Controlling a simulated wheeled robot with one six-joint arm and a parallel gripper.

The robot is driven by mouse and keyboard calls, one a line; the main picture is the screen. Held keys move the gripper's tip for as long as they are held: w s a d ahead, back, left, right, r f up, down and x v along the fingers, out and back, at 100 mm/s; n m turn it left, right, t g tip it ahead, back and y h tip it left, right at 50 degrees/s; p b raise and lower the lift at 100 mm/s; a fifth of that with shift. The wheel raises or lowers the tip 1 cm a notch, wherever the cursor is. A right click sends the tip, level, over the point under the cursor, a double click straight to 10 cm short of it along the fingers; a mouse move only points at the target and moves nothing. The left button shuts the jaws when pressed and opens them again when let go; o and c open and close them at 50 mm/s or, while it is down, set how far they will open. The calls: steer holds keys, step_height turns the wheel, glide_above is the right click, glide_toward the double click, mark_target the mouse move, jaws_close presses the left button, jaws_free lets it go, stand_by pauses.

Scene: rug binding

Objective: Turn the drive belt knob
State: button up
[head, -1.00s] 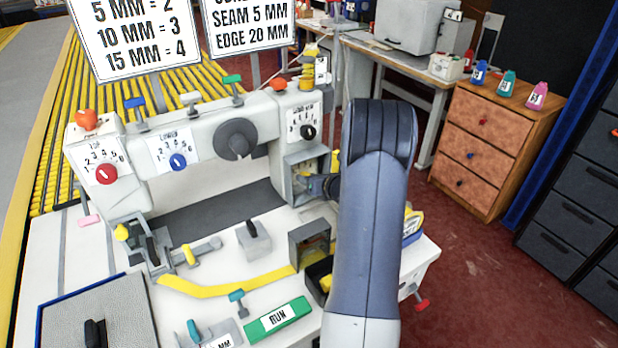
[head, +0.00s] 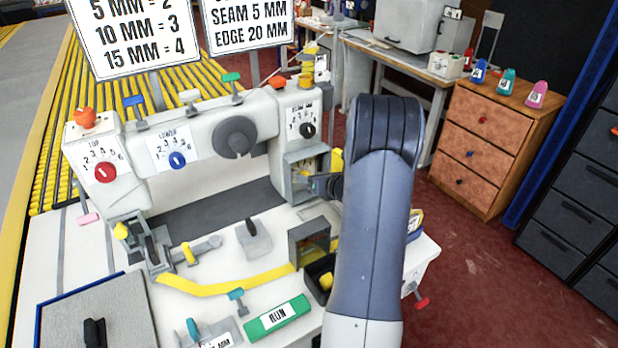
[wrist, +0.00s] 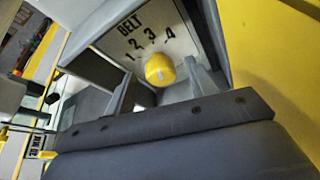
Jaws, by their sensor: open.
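The drive belt knob (wrist: 160,70) is round and yellow with a small pale mark. It sits on a panel (wrist: 183,38) lettered BELT with the numbers 1 to 4 in the wrist view. Which number it points at is unclear. My gripper (wrist: 163,88) is open, its grey fingers showing on the left and right of the knob. Contact with the knob cannot be told. In the head view my gripper (head: 322,186) is at the open recess (head: 292,182) on the right end of the white machine (head: 200,192), partly hidden by my arm.
The machine also carries a red knob (head: 106,173), a blue knob (head: 177,160) and a black knob (head: 307,130). A yellow strip (head: 225,288), a grey block (head: 253,238) and a green RUN bar (head: 277,318) lie in front. Recess walls closely surround my gripper.

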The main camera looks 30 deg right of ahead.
steer(key=v, duration=0.9)
steer(key=shift+b, duration=0.35)
steer(key=p+x, duration=0.1)
steer(key=x, duration=0.9)
steer(key=shift+w+f, duration=0.1)
steer(key=shift+w, duration=0.25)
steer(key=shift+f, duration=0.1)
